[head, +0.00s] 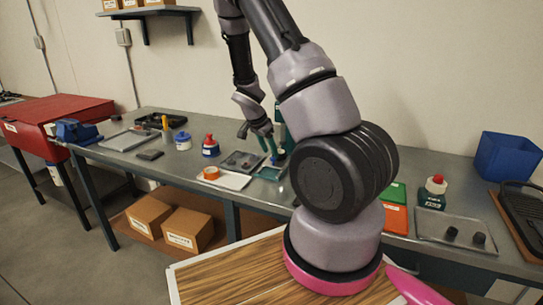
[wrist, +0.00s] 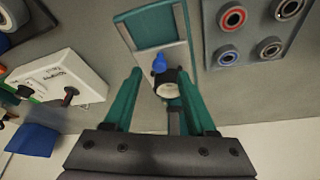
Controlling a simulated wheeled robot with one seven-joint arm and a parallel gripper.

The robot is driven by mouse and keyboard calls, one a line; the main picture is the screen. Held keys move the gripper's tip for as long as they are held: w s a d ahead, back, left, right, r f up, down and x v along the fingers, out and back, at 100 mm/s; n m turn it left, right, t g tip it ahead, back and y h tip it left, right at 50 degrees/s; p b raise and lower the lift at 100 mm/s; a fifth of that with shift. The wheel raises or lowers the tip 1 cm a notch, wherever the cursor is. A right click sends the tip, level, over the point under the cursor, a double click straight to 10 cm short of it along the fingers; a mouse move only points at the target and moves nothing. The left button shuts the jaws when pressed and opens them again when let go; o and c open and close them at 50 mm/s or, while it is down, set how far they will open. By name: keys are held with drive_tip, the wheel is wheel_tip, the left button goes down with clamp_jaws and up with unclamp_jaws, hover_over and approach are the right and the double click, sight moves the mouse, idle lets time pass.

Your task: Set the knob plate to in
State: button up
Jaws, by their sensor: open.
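My gripper (wrist: 158,74) is open, its two green fingers pointing down at the bench; it also shows in the head view (head: 268,145). Between and just beyond the fingers is a small knob with a black body, a pale round face and a blue tip (wrist: 160,63). It appears to sit on a teal and grey framed plate (wrist: 180,52), likely the knob plate, which shows in the head view as a teal plate (head: 268,174). The fingers stand on either side of the knob; whether they touch it I cannot tell.
A grey plate with several ringed parts (wrist: 228,32) lies right of the knob plate in the wrist view. A white labelled box (wrist: 75,78) is at left. A white tray (head: 232,182) with an orange roll and red-capped bottle (head: 210,148) are nearby on the bench.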

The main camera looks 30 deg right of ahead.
sight(273, 158)
drive_tip(key=shift+x, duration=1.5)
clamp_jaws()
